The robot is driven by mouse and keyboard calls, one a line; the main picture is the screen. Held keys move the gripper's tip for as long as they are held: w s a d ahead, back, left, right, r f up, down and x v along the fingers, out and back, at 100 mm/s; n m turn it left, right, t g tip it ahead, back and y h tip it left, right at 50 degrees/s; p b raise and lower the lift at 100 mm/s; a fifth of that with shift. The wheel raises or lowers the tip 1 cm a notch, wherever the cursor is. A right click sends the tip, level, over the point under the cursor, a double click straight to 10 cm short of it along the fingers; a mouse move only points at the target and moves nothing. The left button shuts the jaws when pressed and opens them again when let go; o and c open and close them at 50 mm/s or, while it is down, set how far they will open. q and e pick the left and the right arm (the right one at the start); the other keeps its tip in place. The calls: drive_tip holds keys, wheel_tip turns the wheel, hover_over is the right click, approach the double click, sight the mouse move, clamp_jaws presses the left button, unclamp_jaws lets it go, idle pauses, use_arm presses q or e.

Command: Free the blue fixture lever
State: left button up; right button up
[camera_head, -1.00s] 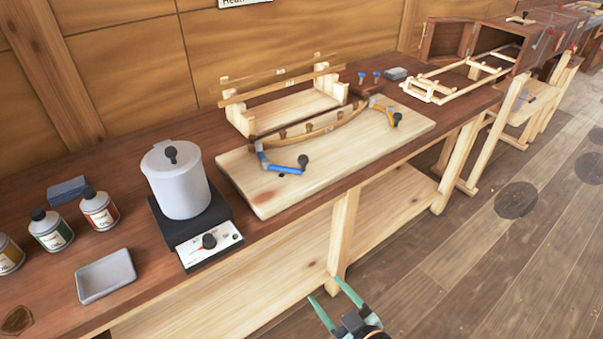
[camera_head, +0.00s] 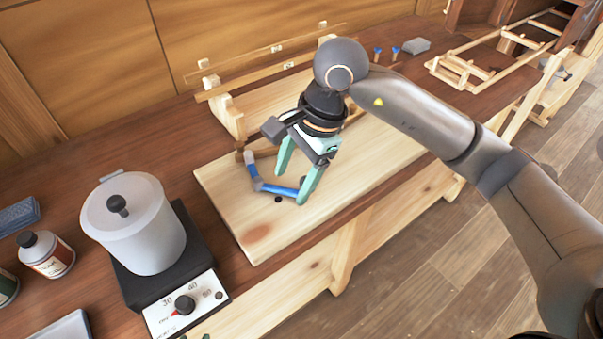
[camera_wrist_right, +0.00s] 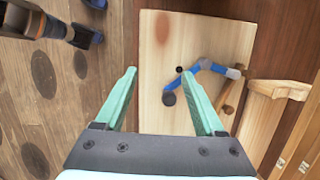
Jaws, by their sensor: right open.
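The blue fixture lever (camera_head: 276,189) lies on the pale wooden board (camera_head: 225,205), bent at its pivot, with a grey tip and a dark round knob. In the right wrist view, the lever (camera_wrist_right: 214,67) has its grey tip at the brown wooden strip (camera_wrist_right: 231,97). My right gripper (camera_head: 291,187) is open above the board, at the knob end of the lever. In the wrist view its fingers (camera_wrist_right: 160,72) are apart, with the knob nearer the right-hand finger; I cannot tell whether they touch it. A small teal bit at the head view's bottom edge may be my left gripper.
A lidded white pot (camera_head: 140,235) stands on a black heater (camera_head: 183,262) left of the board. A wooden rack (camera_head: 228,112) stands behind the board. Bottles and a grey tray (camera_head: 62,329) are at the left. My right arm covers part of the board.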

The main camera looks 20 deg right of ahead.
drive_tip(key=w+d+r+t+h, duration=0.1)
drive_tip(key=w+d+r+h, duration=0.15)
drive_tip(key=d, duration=0.25)
drive_tip(key=w+f, duration=0.1)
drive_tip(key=f, duration=0.3)
drive_tip(key=w+f+p, duration=0.1)
drive_tip(key=f, duration=0.3)
drive_tip(key=w+a+f, duration=0.1)
drive_tip(key=f, duration=0.3)
drive_tip(key=shift+f, duration=0.3)
clamp_jaws()
idle(0.6)
